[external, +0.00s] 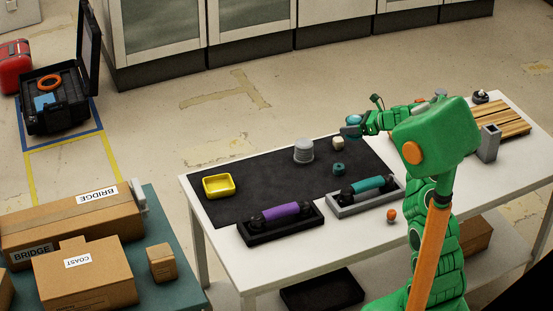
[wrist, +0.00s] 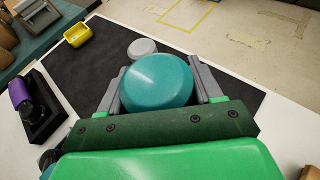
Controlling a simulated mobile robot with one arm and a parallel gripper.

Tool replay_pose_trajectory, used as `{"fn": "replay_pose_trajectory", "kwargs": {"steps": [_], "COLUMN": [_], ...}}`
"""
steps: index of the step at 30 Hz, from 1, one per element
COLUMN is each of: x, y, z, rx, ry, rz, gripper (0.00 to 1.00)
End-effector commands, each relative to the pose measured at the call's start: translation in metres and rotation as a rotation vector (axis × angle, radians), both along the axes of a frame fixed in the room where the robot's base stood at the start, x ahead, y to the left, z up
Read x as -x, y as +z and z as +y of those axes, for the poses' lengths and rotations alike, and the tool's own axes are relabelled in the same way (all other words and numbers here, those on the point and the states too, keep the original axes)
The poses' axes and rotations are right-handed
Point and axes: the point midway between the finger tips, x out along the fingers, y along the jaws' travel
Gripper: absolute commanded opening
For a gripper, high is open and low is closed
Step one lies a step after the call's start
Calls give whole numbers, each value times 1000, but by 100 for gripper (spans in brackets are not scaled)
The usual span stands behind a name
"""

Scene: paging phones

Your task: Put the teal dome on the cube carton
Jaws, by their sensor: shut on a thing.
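My gripper (external: 351,127) is shut on the teal dome (external: 353,120), which is held in the air above the back right of the dark mat. In the wrist view the smooth round dome (wrist: 157,82) sits between the two grey fingers (wrist: 160,85). The cube carton (external: 162,262), a small brown box, stands on the teal-topped table at the lower left, far from my gripper. Its top looks bare. I cannot tell for sure which brown box in the wrist view's upper left corner it is.
Larger cartons labelled BRIDGE (external: 75,215) and COAST (external: 85,275) stand beside the cube carton. A gap separates the tables.

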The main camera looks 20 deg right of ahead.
Motion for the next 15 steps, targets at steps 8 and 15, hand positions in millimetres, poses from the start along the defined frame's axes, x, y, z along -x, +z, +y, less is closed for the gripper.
{"fn": "replay_pose_trajectory", "kwargs": {"steps": [8,15], "x": [-2,10], "y": [17,33], "z": [119,216], "rx": [-11,-17], "ry": [147,271], "rz": [-3,-6], "gripper": [33,33]}}
